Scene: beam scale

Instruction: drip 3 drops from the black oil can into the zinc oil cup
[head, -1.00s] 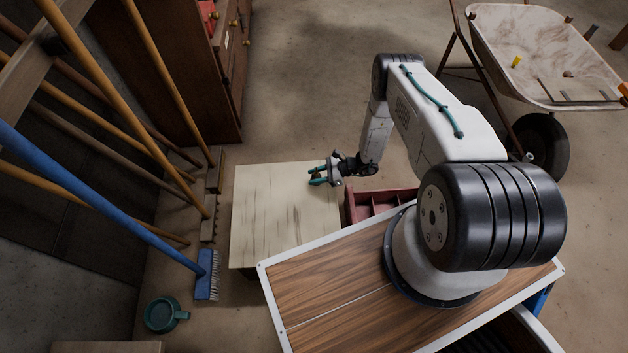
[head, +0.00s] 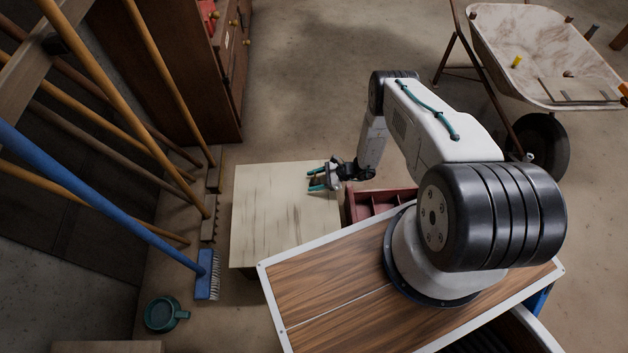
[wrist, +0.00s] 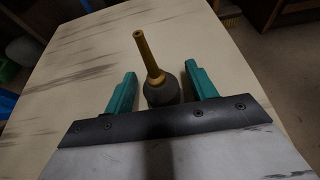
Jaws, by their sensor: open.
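In the wrist view, an oil can with a dark body (wrist: 162,93) and a long brass-coloured spout (wrist: 148,55) stands on the pale table. My gripper (wrist: 160,69) is open, with one green finger on each side of the can and a gap to each. In the head view, my gripper (head: 314,179) is low over the right edge of the table; the can is too small there to make out clearly. I cannot make out the zinc oil cup in either view.
The pale wooden table (head: 270,215) is otherwise bare. A red divided tray (head: 377,203) lies right of it. Long-handled tools and a blue broom (head: 207,275) lean at the left. A teal pot (head: 162,314) is on the floor. A wheelbarrow (head: 535,50) stands far right.

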